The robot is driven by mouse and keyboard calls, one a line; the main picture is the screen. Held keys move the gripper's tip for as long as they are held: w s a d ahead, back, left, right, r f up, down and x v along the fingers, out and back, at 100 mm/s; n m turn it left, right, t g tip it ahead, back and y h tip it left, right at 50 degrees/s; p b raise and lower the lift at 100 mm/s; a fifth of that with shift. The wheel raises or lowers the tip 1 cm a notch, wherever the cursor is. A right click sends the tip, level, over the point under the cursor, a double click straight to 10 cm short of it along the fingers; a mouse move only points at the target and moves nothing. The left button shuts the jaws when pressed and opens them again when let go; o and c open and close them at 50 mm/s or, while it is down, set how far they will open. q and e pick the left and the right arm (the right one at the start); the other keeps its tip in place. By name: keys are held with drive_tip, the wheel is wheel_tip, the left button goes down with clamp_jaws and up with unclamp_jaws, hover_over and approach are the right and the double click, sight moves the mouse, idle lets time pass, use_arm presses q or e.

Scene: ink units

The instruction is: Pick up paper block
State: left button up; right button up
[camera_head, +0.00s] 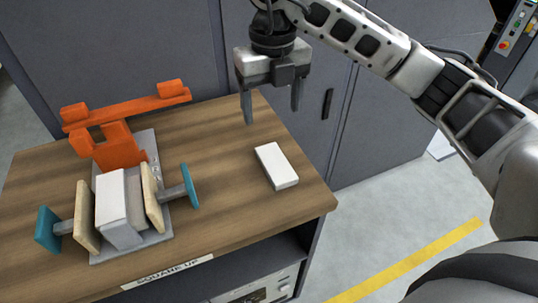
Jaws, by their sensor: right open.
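A white paper block (277,165) lies flat on the wooden table near its right edge. Another white block (121,205) stands in a jig on the left, between two tan plates. My right gripper (272,113) is open and empty, with its fingers pointing down. It hangs above and behind the loose block, apart from it. My left gripper is not in view.
The squaring jig has a grey base (165,235), teal end pads (190,186) and an orange bracket (120,145) behind. Grey cabinets (340,110) stand behind the table (235,215). The tabletop between jig and loose block is clear.

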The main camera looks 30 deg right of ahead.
hover_over(275, 162)
drive_tip(key=f, duration=0.8)
drive_tip(key=shift+a+f+p, duration=0.2)
drive_tip(key=shift+a+p, duration=0.05)
drive_tip(key=shift+p, duration=0.1)
drive_tip(key=f, duration=0.2)
drive_tip(key=f+p, duration=0.1)
drive_tip(key=f, duration=0.1)
drive_tip(key=shift+d, duration=0.35)
drive_tip(key=shift+f, duration=0.65)
drive_tip(key=c, duration=1.1)
